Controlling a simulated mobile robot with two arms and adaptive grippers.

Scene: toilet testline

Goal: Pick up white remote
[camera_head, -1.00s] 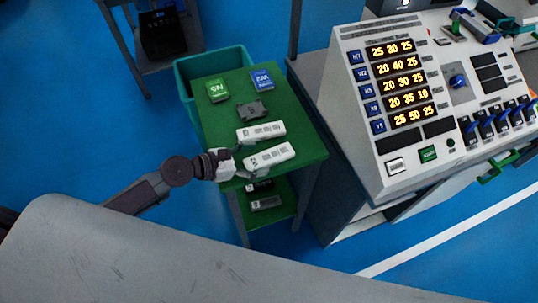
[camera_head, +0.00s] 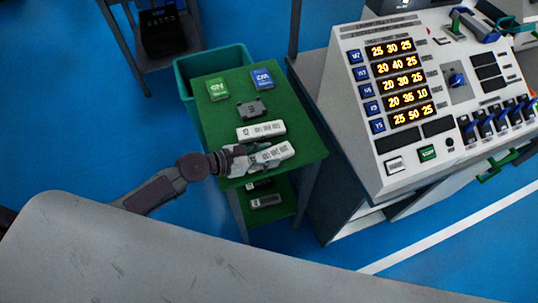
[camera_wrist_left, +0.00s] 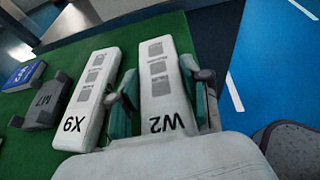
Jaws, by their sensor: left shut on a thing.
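Two white remotes lie side by side on the green table top (camera_head: 299,110). The nearer remote, marked W2 (camera_head: 280,153), also shows in the left wrist view (camera_wrist_left: 160,70). My left gripper (camera_head: 262,155) is shut on this W2 remote. Its fingers (camera_wrist_left: 166,88) stand along the two long sides, with one finger in the gap between the remotes. The other white remote, marked X9 (camera_head: 265,130), lies just beyond; it is at left in the wrist view (camera_wrist_left: 97,90). I cannot tell whether W2 is clear of the table. My right gripper is not in view.
A dark grey block (camera_head: 252,109), a green box (camera_head: 218,89) and a blue box (camera_head: 262,78) sit farther back on the table. A teal bin (camera_head: 183,75) stands behind it. A control console (camera_head: 400,100) stands close on the right.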

